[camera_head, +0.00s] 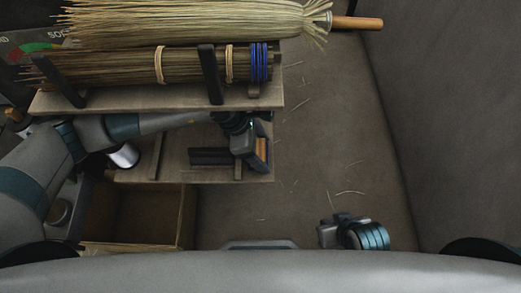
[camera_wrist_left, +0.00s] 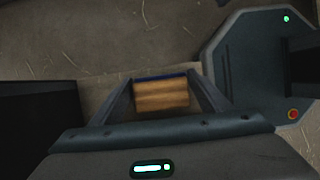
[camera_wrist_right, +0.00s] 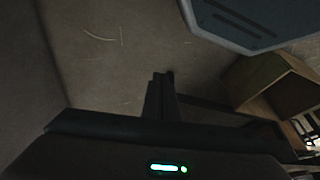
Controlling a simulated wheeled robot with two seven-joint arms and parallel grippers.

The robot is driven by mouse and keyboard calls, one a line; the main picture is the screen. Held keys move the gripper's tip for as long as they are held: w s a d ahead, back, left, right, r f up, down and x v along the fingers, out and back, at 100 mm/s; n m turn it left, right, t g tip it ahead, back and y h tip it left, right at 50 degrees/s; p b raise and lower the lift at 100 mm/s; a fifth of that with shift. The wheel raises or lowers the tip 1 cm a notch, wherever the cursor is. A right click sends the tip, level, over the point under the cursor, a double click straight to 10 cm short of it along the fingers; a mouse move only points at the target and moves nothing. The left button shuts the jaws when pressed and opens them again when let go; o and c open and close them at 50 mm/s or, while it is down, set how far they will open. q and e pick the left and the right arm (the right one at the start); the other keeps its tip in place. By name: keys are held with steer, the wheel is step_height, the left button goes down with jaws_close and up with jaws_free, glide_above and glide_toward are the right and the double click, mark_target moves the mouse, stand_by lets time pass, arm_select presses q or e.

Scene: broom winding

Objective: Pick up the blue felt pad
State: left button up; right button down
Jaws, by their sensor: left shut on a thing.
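The blue felt pad (camera_wrist_left: 160,75) shows in the left wrist view as a thin blue strip along the far edge of a wood-coloured block (camera_wrist_left: 161,95). My left gripper (camera_wrist_left: 160,84) is shut on this block, with a finger on each side. In the head view the block (camera_head: 262,152) shows as an orange-brown piece at the left gripper (camera_head: 258,150), by the right edge of the lower shelf. The pad's face is hidden there. My right gripper (camera_head: 328,233) is low at the right, away from the shelf; its fingers (camera_wrist_right: 161,80) are together and empty.
A straw broom head (camera_head: 190,22) with an orange handle lies above a bound straw bundle (camera_head: 120,66) on the wooden rack (camera_head: 160,97). Blue bands (camera_head: 260,62) circle the bundle. An open box (camera_head: 187,215) stands lower left. The floor at right has only loose straws.

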arm_select(q)
steer(key=shift+r, duration=0.5)
steer(key=shift+s+r, duration=0.15)
steer(key=shift+r, duration=0.1)
steer(key=s+b, duration=0.1)
steer(key=s, duration=1.6)
steer(key=shift+s, duration=0.35)
arm_select(e)
steer(key=shift+w+a+t, duration=0.4)
steer(key=shift+a, duration=0.4)
steer(key=shift+w+d, duration=0.15)
steer(key=shift+w, duration=0.05)
arm_select(q)
steer(key=shift+o, duration=0.8)
